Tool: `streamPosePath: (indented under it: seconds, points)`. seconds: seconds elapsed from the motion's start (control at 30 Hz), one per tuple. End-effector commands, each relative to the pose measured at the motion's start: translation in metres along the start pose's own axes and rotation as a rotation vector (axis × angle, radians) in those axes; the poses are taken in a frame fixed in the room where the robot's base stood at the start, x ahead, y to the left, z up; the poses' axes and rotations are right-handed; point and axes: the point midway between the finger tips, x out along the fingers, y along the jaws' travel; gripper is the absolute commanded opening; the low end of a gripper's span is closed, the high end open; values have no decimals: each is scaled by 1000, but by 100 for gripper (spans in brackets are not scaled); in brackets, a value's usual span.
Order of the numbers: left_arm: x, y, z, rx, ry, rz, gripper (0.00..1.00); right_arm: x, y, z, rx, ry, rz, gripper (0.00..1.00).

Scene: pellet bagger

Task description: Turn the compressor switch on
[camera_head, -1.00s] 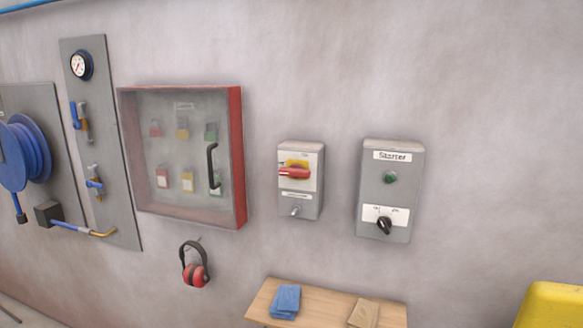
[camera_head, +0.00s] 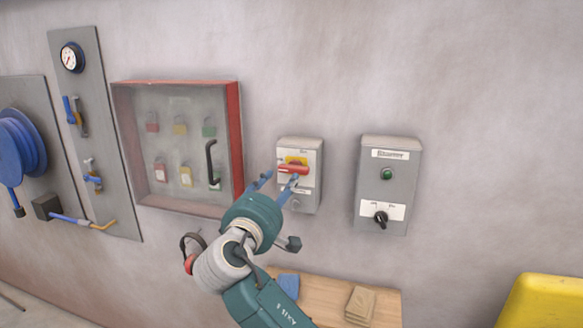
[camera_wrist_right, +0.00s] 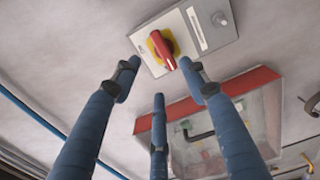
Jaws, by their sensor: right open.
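A grey switch box (camera_head: 312,195) is on the wall, with a red rotary handle (camera_head: 293,169) on a yellow plate. The handle lies roughly horizontal. The box's small label is too small to read. In the wrist view, the red handle (camera_wrist_right: 165,52) shows just beyond and between the fingertips. My right gripper (camera_head: 279,184) is in front of the box's lower left, its blue fingers open and empty, seemingly close to the handle. Contact cannot be told. To the right, a grey box labelled Starter (camera_head: 405,185) has a green button (camera_head: 387,174) and a black knob (camera_head: 381,219). My left gripper is not in view.
Left of the switch box is a red-framed cabinet (camera_head: 240,130) with padlocks and a black handle (camera_head: 211,163). Red ear muffs (camera_head: 190,262) hang below, partly behind my arm. A wooden shelf (camera_head: 325,298) holds a blue cloth (camera_head: 289,285) and a tan item (camera_head: 360,304).

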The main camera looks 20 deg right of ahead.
Motion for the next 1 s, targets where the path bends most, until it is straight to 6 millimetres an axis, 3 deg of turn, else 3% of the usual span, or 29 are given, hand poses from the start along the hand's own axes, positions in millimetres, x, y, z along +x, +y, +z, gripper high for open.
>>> streamPosePath:
  seconds: [0.3, 0.5, 0.93, 1.0]
  points:
    - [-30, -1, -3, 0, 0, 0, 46, 60, 4, 1, -5, -2, -1, 44]
    - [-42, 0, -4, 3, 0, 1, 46, 89, 1, 0, -3, 0, -2, 44]
    - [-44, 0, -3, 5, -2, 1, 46, 101, -2, 0, 0, 2, -3, 44]
    - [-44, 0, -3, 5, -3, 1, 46, 101, -2, 0, 0, 2, -3, 34]
